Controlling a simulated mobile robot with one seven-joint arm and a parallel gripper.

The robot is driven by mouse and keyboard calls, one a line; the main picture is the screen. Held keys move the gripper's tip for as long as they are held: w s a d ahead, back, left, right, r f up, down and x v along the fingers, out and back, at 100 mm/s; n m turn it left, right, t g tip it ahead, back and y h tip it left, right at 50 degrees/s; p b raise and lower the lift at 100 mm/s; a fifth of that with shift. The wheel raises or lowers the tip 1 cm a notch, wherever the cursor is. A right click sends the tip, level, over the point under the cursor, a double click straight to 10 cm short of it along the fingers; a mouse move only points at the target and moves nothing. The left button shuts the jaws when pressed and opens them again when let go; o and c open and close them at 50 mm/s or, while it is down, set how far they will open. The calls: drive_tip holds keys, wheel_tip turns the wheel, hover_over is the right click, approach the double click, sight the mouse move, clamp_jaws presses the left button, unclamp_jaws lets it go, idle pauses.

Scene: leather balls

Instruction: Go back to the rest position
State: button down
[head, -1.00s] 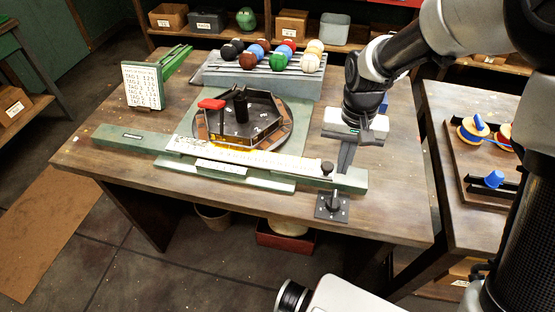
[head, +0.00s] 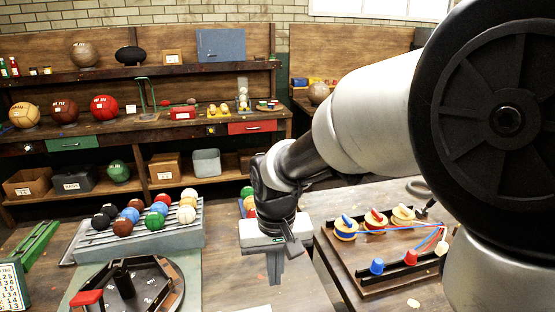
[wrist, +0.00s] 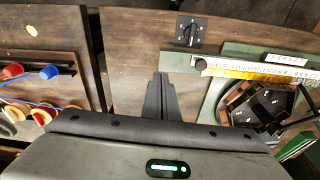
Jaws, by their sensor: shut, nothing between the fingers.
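My gripper (head: 275,268) is shut and empty, held above the right part of the workbench (head: 225,280) in the head view. The black turntable device with a red handle (head: 125,285) is left of my gripper in the head view. A sloped rack (head: 180,240) holds several coloured balls behind it. My arm reaches in from the right and hides part of the view.
A second table on the right carries a board (head: 350,262) with thread spools and red and blue knobs. Shelves (head: 130,130) with large balls, boxes and tools stand along the back wall. A number card (head: 12,288) stands at the left edge.

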drive_tip(key=s+d+r+m+t+p, duration=0.2)
drive_tip(key=s+d+r+t+p, duration=0.2)
drive_tip(key=s+d+r, duration=0.9)
drive_tip(key=d+r, duration=0.3)
drive_tip(key=r, duration=0.1)
drive_tip(key=shift+s+p, duration=0.25)
drive_tip(key=shift+p, duration=0.05)
drive_tip(key=shift+w+r, duration=0.1)
